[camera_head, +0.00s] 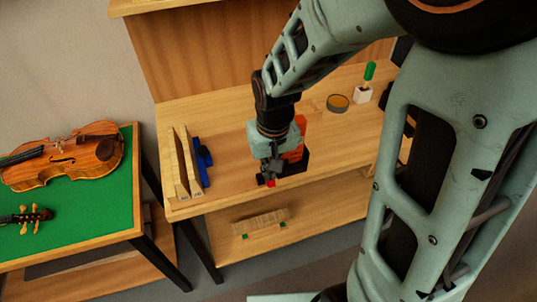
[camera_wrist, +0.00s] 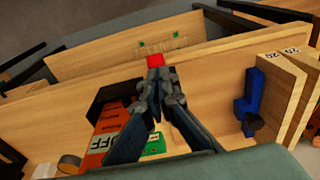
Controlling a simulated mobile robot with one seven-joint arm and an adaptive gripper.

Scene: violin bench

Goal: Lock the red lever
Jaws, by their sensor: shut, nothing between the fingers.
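A small red piece, seemingly the red lever's end, (camera_wrist: 155,60) shows right at the tips of my gripper (camera_wrist: 160,76) in the wrist view. The gripper is shut with nothing between its fingers, and I cannot tell whether it touches the red piece. In the head view the red piece (camera_head: 271,183) is just beside the fingertips of my gripper (camera_head: 264,178), near the bench's front edge. An orange and black device (camera_wrist: 108,128) with "OFF" lettering and a green patch stands close by. The fingers hide part of it, and the rest of the lever.
The wooden bench (camera_head: 225,185) holds a blue clamp-like tool (camera_head: 203,160), upright light wood pieces (camera_head: 180,165), a round tin (camera_head: 338,103) and a green-handled tool (camera_head: 369,72). A violin (camera_head: 65,158) lies on the green-topped table at left. A wooden piece (camera_head: 260,222) lies on the lower shelf.

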